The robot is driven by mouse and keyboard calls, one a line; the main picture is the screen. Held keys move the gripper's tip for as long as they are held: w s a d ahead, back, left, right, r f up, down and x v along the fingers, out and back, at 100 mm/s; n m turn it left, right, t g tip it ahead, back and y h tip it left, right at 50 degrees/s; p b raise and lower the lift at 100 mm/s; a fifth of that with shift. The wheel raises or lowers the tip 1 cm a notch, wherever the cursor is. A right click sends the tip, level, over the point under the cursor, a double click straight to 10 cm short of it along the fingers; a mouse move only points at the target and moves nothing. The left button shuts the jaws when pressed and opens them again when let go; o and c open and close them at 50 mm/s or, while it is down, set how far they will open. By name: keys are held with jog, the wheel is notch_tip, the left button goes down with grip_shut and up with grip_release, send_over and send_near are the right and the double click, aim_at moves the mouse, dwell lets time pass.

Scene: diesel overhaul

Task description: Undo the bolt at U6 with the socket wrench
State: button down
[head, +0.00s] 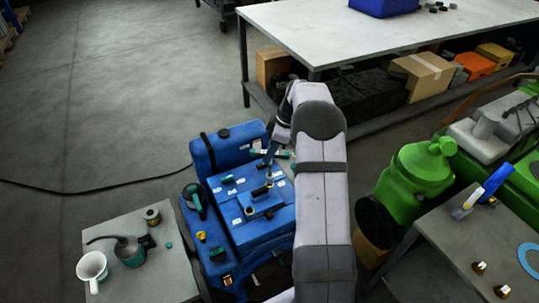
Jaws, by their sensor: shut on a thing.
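The blue diesel engine (225,247) stands in the middle of the head view, with small white labels on its top that are too small to read. I cannot tell which spot is U6, and no single bolt there can be made out. My gripper (272,150) is above the engine's top, pointing down. It is shut on a slim dark tool, apparently the socket wrench (269,167), whose lower end is over or at the raised blue cover. I cannot tell whether it touches a bolt. My arm hides the engine's right side.
A green machine (415,175) and another table (450,250) stand at right. A long workbench (370,35) is behind. The floor at left is clear except for a cable.

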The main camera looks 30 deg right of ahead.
jog(key=m, duration=0.3)
jog(key=shift+t+h+b, duration=0.3)
jog(key=shift+t+h, duration=0.1)
jog(key=m+h, duration=0.1)
jog(key=m, duration=0.3)
jog(key=shift+r+t+p, duration=0.1)
jog(key=shift+t+p, duration=0.2)
jog(key=shift+t, duration=0.1)
jog(key=shift+m+h+p, duration=0.6)
jog(key=shift+m+p, duration=0.65)
jog(key=shift+m, duration=0.65)
jog(key=shift+w+m+h+p, duration=0.1)
jog(key=shift+m+h+p, duration=0.5)
jog(key=shift+m+p, duration=1.3)
jog(key=shift+m+h+b, duration=0.3)
jog(key=shift+m+b, duration=0.25)
jog(key=shift+m, duration=0.45)
jog(key=shift+f+m+g+h+b, duration=0.2)
jog(key=shift+m+g+h+b, duration=0.15)
jog(key=shift+m+b, duration=0.9)
jog(key=shift+m+g+h+b, duration=0.25)
jog(key=shift+m+b, duration=0.6)
jog(key=shift+m, duration=0.3)
jog(key=shift+r+m+g+b, duration=0.1)
jog(key=shift+m+g+b, duration=0.25)
jog(key=shift+m, duration=0.45)
